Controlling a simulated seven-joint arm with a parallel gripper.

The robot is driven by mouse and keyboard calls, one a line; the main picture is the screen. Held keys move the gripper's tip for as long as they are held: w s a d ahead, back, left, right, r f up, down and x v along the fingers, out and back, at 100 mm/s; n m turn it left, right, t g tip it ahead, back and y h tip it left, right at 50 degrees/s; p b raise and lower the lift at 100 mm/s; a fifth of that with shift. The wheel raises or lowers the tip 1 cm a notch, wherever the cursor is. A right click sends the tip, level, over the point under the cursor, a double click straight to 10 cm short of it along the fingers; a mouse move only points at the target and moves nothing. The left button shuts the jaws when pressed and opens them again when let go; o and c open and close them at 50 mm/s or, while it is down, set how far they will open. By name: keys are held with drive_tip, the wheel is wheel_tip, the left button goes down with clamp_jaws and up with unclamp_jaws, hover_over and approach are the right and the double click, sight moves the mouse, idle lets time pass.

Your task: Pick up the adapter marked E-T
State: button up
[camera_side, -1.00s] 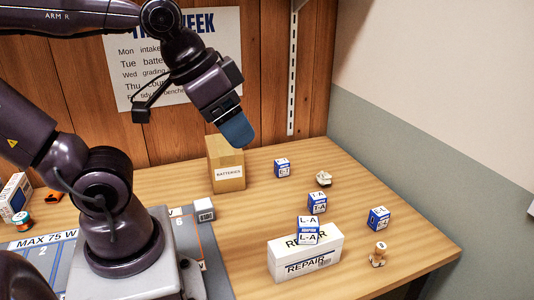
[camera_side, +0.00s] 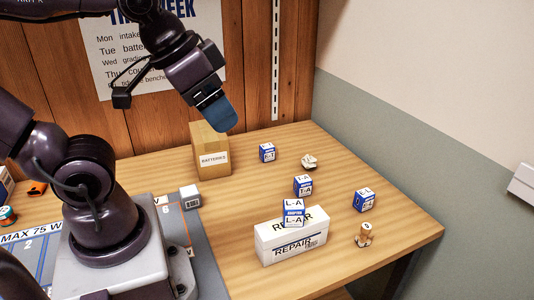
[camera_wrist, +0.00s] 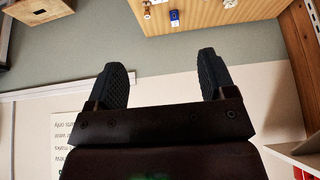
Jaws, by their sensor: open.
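Several blue-and-white adapter cubes stand in the side view. One stands at the back near the carton (camera_side: 267,152); its small label is hard to read, possibly E-T. Another cube, apparently T-A or I-A, stands mid-table (camera_side: 303,186). A third, perhaps L-L, stands to the right (camera_side: 364,201). An L-A adapter (camera_side: 293,213) sits on the white REPAIR box (camera_side: 291,240). My gripper (camera_side: 220,115) is above the table, in front of the back wall, touching nothing. In the wrist view my gripper (camera_wrist: 162,75) is open and empty, with one small blue thing (camera_wrist: 174,18) on the table beyond.
A brown BATTERIES carton (camera_side: 211,158) stands below my gripper. A crumpled pale item (camera_side: 309,161) and a wooden spool-like piece (camera_side: 364,235) stand among the cubes. A white cube (camera_side: 189,197) is at the marked mat's edge. Table between carton and REPAIR box is clear.

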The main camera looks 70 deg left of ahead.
drive_tip(key=w+a+f+m+g+y, duration=0.2)
drive_tip(key=w+a+m+g+y, duration=0.1)
drive_tip(key=w+a, duration=0.6)
drive_tip(key=m+g+y, duration=0.4)
drive_tip(key=m+y, duration=0.4)
drive_tip(key=m, duration=0.1)
hover_over(270, 152)
drive_tip(key=s+d, duration=0.1)
drive_tip(key=d, duration=0.8)
wheel_tip(270, 152, down, 19)
drive_tip(key=a+f+m, duration=0.1)
drive_tip(key=f+m, duration=0.1)
drive_tip(key=f, duration=0.1)
drive_tip(key=a+f+m+y, duration=0.1)
drive_tip(key=f, duration=0.3)
drive_tip(key=w+a+f+m+t+y, duration=0.1)
drive_tip(key=f+m, duration=0.1)
drive_tip(key=f, duration=0.1)
drive_tip(key=shift+a+f+m, duration=0.25)
drive_tip(key=shift+a+m, duration=0.05)
drive_tip(key=shift+a, duration=0.1)
drive_tip(key=shift+a+f+y, duration=0.25)
drive_tip(key=shift+y, duration=0.05)
drive_tip(key=x, duration=0.7)
drive_tip(key=c, duration=1)
